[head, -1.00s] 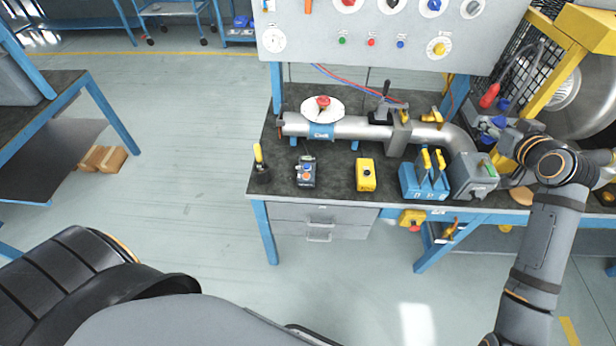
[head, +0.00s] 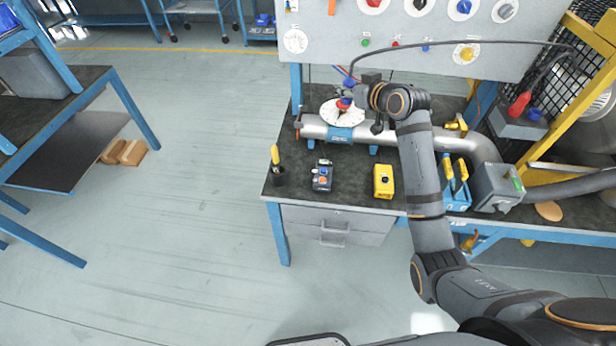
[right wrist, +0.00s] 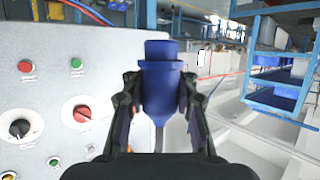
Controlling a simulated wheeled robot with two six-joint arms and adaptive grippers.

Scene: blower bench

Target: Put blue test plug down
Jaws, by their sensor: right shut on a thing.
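The blue test plug (right wrist: 162,85) is upright between the fingers of my right gripper (right wrist: 163,105) in the right wrist view. In the head view, my right gripper (head: 356,98) is over the back left of the bench, and the plug (head: 344,103) shows as a small blue patch. It overlaps the white disc (head: 330,114) on the pipe in the picture; I cannot tell the gap. A dark cable (head: 480,43) arcs from the gripper to the grey box (head: 515,124) at the right. My left gripper is not in view.
The pipe (head: 314,128) runs along the bench. In front stand a dark cup (head: 279,178), a small control box (head: 322,176), a yellow box (head: 383,182) and a blue holder (head: 455,188). A red plug (head: 519,104) is at the right.

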